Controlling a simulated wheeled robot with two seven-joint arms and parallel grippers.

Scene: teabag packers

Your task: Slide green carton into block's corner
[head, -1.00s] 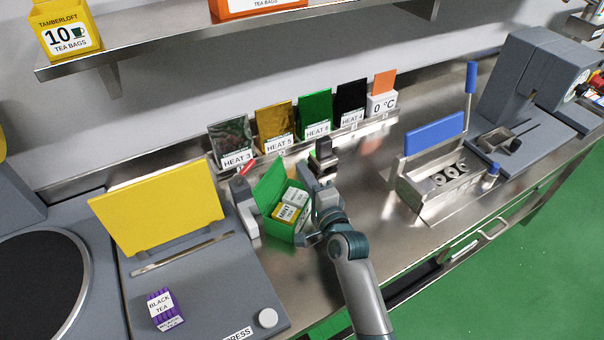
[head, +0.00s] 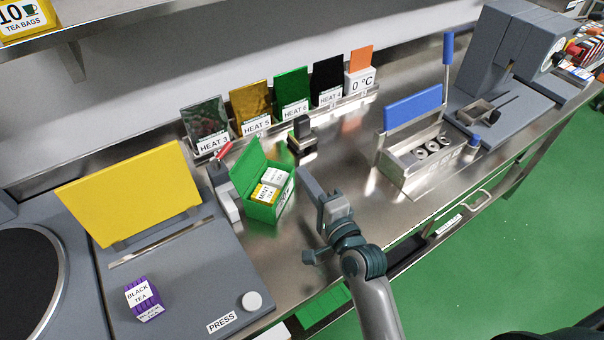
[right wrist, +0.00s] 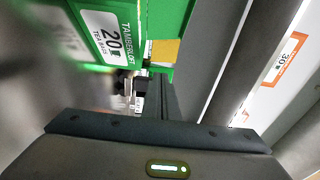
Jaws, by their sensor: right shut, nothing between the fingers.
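The green carton (head: 268,210) stands on the steel counter with its lid open. It holds small white and yellow tea boxes. A grey block (head: 228,197) with a red-topped part stands against or very close to the carton's left side; the exact contact is hidden. My right gripper (head: 309,182) is shut and empty, to the right of the carton with a gap between them. In the right wrist view, the carton's green labelled side (right wrist: 112,28) is at the upper left, beside the dark finger. My left gripper is not in view.
A grey press with a yellow lid (head: 135,195) and a purple tea box (head: 144,298) is on the left. HEAT cards (head: 292,95) and a small black stamp-like object (head: 302,135) stand behind. A blue-lidded steel unit (head: 425,160) stands right.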

